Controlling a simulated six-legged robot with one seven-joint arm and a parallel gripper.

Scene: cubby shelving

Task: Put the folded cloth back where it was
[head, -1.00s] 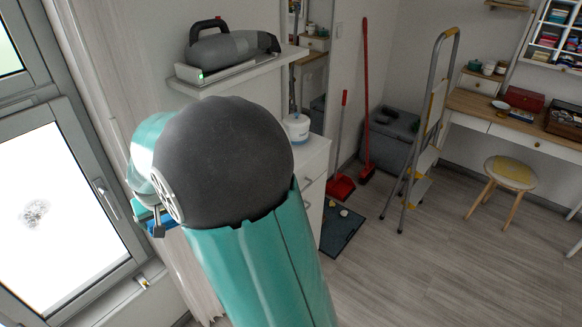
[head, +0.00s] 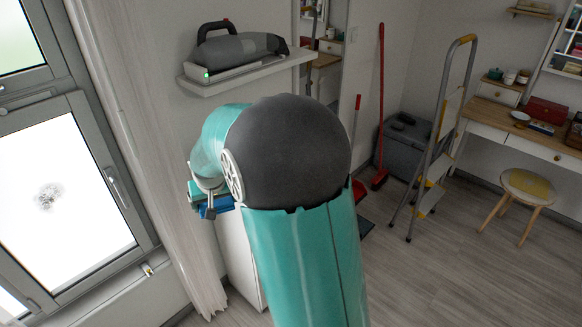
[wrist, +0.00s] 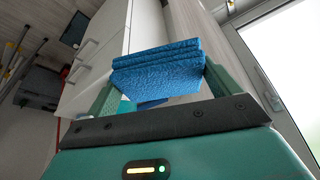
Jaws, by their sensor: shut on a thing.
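The folded cloth (wrist: 158,72) is blue and layered. In the wrist view it sits between the two fingers of my gripper (wrist: 160,80), which is shut on it. In the head view only a small blue part of the cloth (head: 216,207) shows below my wrist, left of my arm's large dark joint. My gripper (head: 207,200) is there too, mostly hidden by my arm. The cloth is held in the air in front of the curtain and the white cabinet. The place it came from cannot be told from these frames.
A wall shelf (head: 245,76) with a handheld vacuum (head: 240,46) is just above my arm. A white drawer cabinet (wrist: 98,55) is close by. The window (head: 60,190) and curtain (head: 165,170) are at left.

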